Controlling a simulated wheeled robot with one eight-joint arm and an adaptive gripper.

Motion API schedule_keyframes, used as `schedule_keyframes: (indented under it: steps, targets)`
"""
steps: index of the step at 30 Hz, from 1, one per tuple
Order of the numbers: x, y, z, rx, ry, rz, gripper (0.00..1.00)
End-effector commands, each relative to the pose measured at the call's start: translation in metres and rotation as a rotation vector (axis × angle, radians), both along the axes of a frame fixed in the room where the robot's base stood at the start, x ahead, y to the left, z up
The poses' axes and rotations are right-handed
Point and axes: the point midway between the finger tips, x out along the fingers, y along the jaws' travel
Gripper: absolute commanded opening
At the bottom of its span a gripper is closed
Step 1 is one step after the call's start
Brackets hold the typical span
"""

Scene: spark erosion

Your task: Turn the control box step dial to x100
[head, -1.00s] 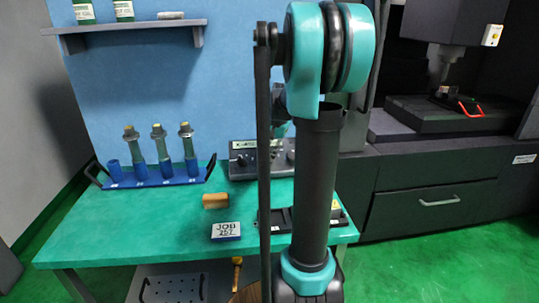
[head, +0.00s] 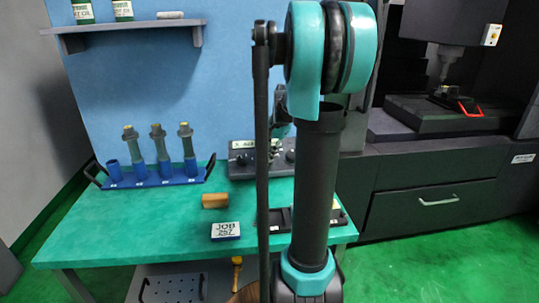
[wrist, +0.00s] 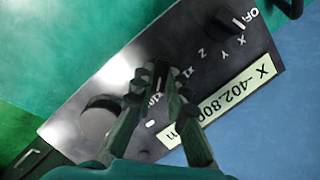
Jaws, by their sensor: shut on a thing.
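The dark control box (head: 240,171) stands at the back of the green bench, partly hidden by my arm in the head view. In the wrist view the control box (wrist: 65,122) shows a selector knob marked OFF, X, Y, Z at upper right and a large round knob (wrist: 98,117) at left. Between them is the small step dial (wrist: 161,73), with an x1 mark beside it. My gripper (wrist: 155,88) is shut on the step dial. The fingers cover part of the dial and its marks, so I cannot tell its setting.
A white display label (wrist: 240,98) reads X -402.800. A blue rack (head: 155,179) with several holders stands left of the box. The bench's front left is clear.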

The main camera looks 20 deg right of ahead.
Motion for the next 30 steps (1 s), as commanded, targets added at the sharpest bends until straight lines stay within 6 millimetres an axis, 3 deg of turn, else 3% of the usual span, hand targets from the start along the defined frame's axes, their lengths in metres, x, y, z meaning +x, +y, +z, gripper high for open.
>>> schedule_keyframes:
  steps: [6,17,30]
  targets:
    - [0.000,0.000,0.000,0.000,0.000,0.000,0.34]
    - [-0.002,-0.001,0.006,0.000,0.000,0.000,0.34]
    - [-0.022,-0.013,0.082,0.000,0.000,-0.001,0.34]
